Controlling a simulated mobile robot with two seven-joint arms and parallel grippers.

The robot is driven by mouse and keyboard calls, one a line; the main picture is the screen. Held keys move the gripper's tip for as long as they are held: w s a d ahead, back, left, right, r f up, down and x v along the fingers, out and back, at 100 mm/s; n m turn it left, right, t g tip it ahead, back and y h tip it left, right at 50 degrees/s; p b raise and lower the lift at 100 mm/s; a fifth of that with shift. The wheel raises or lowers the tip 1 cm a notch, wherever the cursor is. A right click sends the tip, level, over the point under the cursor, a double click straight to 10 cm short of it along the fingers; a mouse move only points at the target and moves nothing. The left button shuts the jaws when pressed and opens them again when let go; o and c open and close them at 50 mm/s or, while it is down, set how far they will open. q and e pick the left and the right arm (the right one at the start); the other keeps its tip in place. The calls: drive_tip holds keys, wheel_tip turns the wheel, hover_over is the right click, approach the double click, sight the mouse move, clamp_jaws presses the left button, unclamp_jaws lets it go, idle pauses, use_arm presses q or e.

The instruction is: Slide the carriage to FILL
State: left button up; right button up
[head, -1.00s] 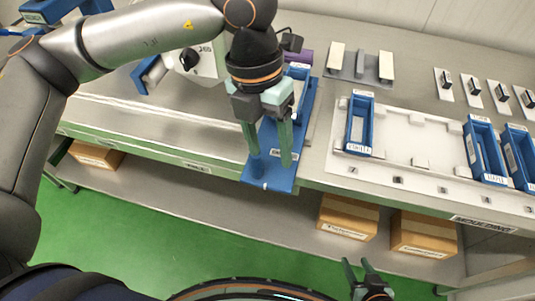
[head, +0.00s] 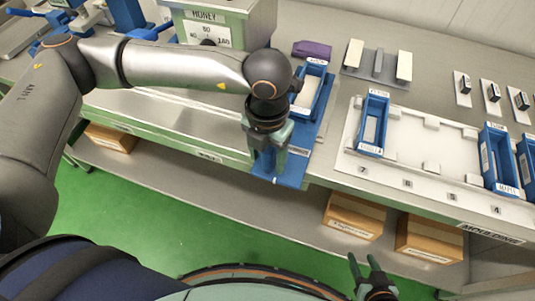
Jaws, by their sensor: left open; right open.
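The carriage is a blue plate (head: 293,171) on the bench, reaching over its front edge. A blue mould tray (head: 319,78) sits on the plate's back part, partly hidden by my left arm. My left gripper (head: 269,172) points down over the plate's front part, with its fingers open. The blue peg on the plate is hidden by the gripper, so I cannot tell whether it is between the fingers. My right gripper (head: 364,265) is open and empty, low in front of the bench. I cannot read a FILL mark.
A green kettle housing labelled HONEY (head: 208,30) stands behind my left arm. A purple item (head: 312,49) lies behind the carriage. To the right, a white rack (head: 411,155) holds blue trays (head: 374,125). Cardboard boxes (head: 354,214) stand on the lower shelf.

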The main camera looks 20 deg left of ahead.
use_arm(q)
drive_tip(key=shift+f, duration=0.3)
clamp_jaws()
idle(0.4)
idle(0.9)
